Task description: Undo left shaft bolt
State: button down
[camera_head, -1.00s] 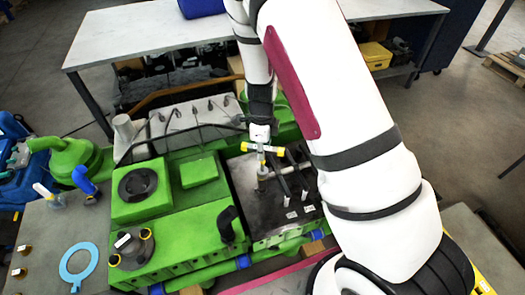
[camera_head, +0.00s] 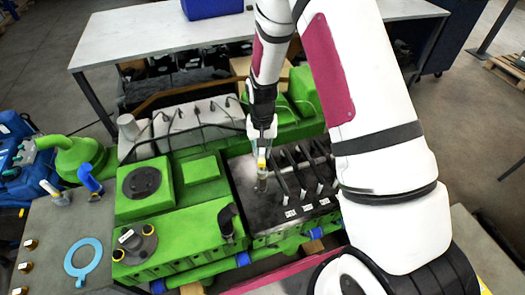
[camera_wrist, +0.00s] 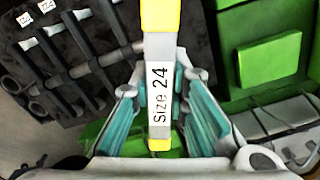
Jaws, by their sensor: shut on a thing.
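My gripper (camera_head: 262,142) is shut on the white handle of a socket tool (camera_wrist: 158,85) with yellow ends and a "Size 24" label. In the head view the tool (camera_head: 262,160) stands upright over the left end of the rocker shaft, its grey-brown socket (camera_head: 261,184) reaching down to the dark engine deck. The left shaft bolt is hidden, so I cannot tell whether the socket is seated on it. The shaft with its dark rocker arms (camera_head: 301,170) lies to the right of the tool, and also shows in the wrist view (camera_wrist: 105,62).
The green engine block (camera_head: 185,235) fills the area left of the tool. White size tags (camera_head: 308,206) lie at the deck's front edge. A light-blue ring (camera_head: 83,260) and several small brass parts (camera_head: 27,266) lie on the bench at left. A grey table (camera_head: 150,35) stands behind.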

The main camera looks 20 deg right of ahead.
jog(key=shift+n, duration=0.7)
